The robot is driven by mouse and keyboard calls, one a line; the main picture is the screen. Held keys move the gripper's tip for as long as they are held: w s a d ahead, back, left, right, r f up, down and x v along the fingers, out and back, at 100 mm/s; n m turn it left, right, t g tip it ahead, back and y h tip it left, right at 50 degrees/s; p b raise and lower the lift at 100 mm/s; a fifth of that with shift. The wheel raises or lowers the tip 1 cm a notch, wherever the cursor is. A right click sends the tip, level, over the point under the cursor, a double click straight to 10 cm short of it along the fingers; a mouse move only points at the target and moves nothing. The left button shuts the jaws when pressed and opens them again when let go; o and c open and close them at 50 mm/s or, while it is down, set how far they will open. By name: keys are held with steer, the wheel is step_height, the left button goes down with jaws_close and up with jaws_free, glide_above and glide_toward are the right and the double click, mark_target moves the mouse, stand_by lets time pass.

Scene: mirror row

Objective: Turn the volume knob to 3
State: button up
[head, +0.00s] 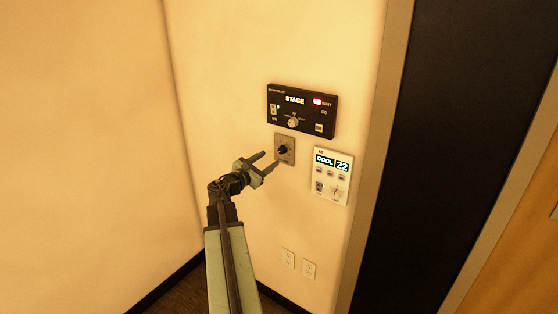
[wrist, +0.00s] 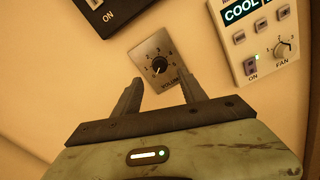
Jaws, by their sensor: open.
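The volume knob (wrist: 159,65) is a small black dial on a grey metal plate (wrist: 149,49) marked with numbers and the word VOLUME. In the head view the knob (head: 283,150) sits on the wall below a black panel. I cannot read for certain which number its pointer marks. My gripper (head: 270,158) is open and empty, its fingers pointing at the plate. In the wrist view the two fingers of my gripper (wrist: 161,86) stand apart just below the knob, with the knob beyond and between their tips. They do not appear to touch the knob.
The black STAGE panel (head: 302,110) with a white knob is just above the plate. A white COOL 22 panel (head: 333,175) with a FAN dial is close on the right. Wall outlets (head: 298,264) are low down. The wall to the left is bare.

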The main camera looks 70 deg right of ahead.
mark_target(281, 151)
steer(key=x, duration=0.7)
steer(key=shift+d+r, duration=0.1)
steer(key=shift+d, duration=0.3)
jaws_close()
steer(key=shift+s+d, duration=0.1)
steer(key=shift+d, duration=0.1)
steer(key=shift+a, duration=0.2)
